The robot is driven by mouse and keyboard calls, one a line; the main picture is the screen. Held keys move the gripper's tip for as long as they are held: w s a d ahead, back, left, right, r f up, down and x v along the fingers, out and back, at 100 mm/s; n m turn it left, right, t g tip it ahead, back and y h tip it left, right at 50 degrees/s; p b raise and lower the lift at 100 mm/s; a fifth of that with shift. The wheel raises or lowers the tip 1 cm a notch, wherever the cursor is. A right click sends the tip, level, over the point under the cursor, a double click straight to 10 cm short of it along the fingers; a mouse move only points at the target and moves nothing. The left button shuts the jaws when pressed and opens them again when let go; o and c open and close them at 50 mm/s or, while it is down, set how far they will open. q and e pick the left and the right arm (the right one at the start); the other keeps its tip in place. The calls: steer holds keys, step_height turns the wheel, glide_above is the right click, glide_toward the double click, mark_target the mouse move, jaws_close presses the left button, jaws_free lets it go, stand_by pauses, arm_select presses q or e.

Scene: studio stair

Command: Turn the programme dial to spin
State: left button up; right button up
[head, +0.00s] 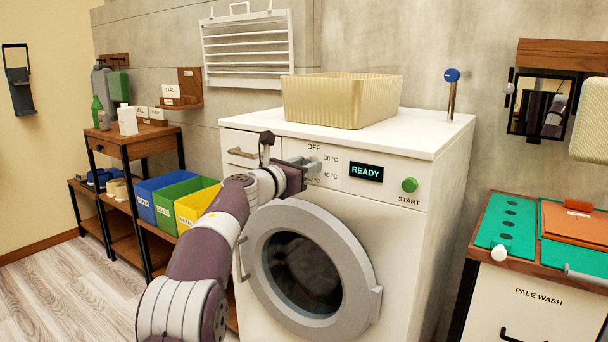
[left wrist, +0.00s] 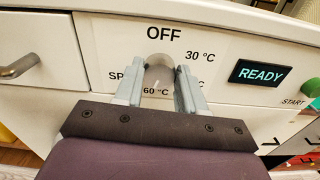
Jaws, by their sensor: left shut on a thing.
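The washing machine (head: 404,148) stands in the middle of the head view, its round door (head: 369,262) closed. My left gripper (head: 312,165) is at the programme dial on its front panel. In the left wrist view the two grey fingers (left wrist: 160,92) are shut on the dial (left wrist: 159,62), one on each side. Around the dial I read OFF above, 30 °C at upper right, 60 °C below and part of "SP" at left. A finger hides the rest of that word. I cannot tell where the dial points. The display (head: 366,173) reads READY. My right gripper is not in view.
A green START button (head: 409,185) is right of the display. Blue, green and yellow bins (head: 191,207) stand left, beside a wooden shelf unit (head: 130,140). A PALE WASH cabinet (head: 530,308) stands right.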

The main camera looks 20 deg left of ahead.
arm_select(q)
steer(key=m, duration=0.1)
steer(key=m+b, duration=0.1)
steer(key=m, duration=0.1)
steer(key=m+b, duration=0.1)
steer(key=m, duration=0.1)
steer(key=shift+d+f, duration=0.1)
steer(key=shift+f, duration=0.25)
steer(key=shift+m+b, duration=0.8)
steer(key=shift+m, duration=0.9)
steer(key=shift+r, duration=0.15)
steer(key=o, duration=1.1)
steer(key=shift+c, duration=0.2)
